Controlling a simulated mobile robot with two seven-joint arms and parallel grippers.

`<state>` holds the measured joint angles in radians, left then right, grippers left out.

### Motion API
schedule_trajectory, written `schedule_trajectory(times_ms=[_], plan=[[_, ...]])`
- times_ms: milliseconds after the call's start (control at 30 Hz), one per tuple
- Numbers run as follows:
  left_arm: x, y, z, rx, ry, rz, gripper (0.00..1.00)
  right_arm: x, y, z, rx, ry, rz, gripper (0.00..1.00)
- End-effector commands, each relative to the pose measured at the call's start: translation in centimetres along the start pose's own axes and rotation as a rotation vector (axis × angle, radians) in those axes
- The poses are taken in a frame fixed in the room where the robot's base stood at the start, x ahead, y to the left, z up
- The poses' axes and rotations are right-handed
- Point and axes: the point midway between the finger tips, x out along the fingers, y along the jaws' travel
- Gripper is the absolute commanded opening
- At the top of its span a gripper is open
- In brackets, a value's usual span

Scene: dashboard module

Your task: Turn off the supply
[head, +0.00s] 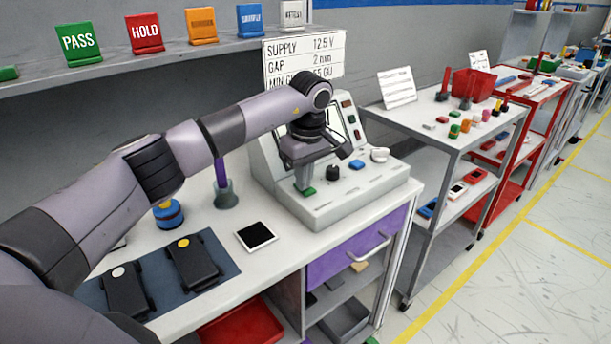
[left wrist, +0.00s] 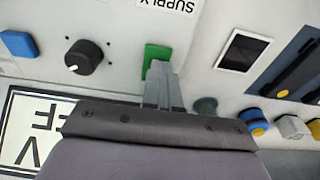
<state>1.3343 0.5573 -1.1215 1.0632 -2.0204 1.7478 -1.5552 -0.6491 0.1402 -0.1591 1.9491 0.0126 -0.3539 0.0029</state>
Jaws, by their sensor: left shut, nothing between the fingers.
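The grey test console (head: 350,202) stands on the white bench, with a green switch (head: 308,192) at the left of its sloped front panel. The green switch also shows in the left wrist view (left wrist: 155,56), close to a label reading SUPPLY (left wrist: 166,5). My left gripper (head: 304,187) points down over the panel, shut and empty. In the left wrist view its fingertips (left wrist: 162,72) overlap the edge of the green switch; I cannot tell whether they press it. The fingers hide part of the switch. My right gripper is not in view.
A black knob (head: 333,173), a blue button (head: 357,164) and a white knob (head: 379,154) sit right of the green switch. A dark-screened device (head: 256,236) lies left of the console. Two black units (head: 194,262) lie on a dark mat. A card listing SUPPLY 12.5 V (head: 303,56) hangs behind.

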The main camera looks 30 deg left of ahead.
Motion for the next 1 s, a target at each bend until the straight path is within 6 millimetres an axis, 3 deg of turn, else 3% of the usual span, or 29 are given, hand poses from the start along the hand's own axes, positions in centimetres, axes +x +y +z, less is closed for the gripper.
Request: schedule_trajectory(times_ms=[333,700,1000], plan=[[-5.1,0.1,1.1,0.0,0.003,0.004,0.0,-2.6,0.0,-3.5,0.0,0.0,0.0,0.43],[-12.5,0.2,1.2,0.0,0.002,0.008,0.0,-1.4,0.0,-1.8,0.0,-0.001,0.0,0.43],[-14.4,0.2,1.2,0.002,0.0,0.007,0.0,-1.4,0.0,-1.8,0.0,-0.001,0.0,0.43]])
